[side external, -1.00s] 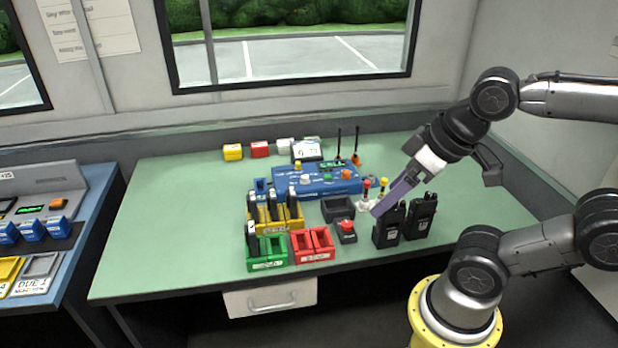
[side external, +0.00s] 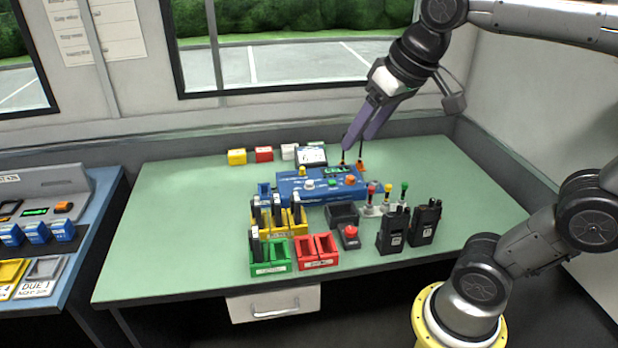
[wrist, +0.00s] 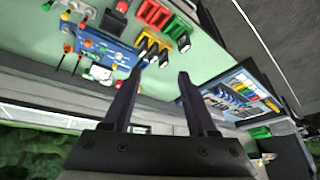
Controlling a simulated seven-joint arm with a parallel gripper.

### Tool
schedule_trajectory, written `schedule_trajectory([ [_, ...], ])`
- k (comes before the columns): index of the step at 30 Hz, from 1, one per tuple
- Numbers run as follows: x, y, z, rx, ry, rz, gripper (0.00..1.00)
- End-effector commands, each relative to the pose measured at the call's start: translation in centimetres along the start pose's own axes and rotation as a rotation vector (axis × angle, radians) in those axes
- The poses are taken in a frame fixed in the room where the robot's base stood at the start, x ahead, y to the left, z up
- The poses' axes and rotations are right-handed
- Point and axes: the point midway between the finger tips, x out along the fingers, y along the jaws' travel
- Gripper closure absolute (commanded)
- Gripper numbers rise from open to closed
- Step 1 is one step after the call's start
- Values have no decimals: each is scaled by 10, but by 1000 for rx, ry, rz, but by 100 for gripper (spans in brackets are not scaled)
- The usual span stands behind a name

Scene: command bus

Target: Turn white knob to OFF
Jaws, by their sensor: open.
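The white knob (side external: 310,184) stands on the top of the blue control box (side external: 290,191), on the green table. An orange knob (side external: 350,181) and a yellow knob (side external: 302,171) are on the same box. The white knob's pointing direction and any OFF label are too small to read. My gripper (side external: 360,142) has long purple fingers, open and empty. It is in the air above and to the right of the box, apart from the knob. In the wrist view the open fingers (wrist: 157,75) point towards the table, with the blue box (wrist: 105,50) to their left.
Green (side external: 270,257) and red bins (side external: 316,250) are at the front. The table's left side is clear.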

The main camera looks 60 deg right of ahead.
Motion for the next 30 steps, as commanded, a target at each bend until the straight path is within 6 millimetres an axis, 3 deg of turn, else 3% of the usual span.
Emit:
schedule_trajectory([
  [3, 8, 4, -49, 75, -42, 29, 42],
  [8, 31, 16, -106, 171, -100, 68, 42],
  [15, 96, 52, -175, 303, -197, 127, 42],
  [22, 181, 102, -208, 406, -302, 175, 42],
  [27, 236, 134, -204, 453, -375, 197, 42],
  [30, 256, 146, -194, 472, -416, 205, 42],
])
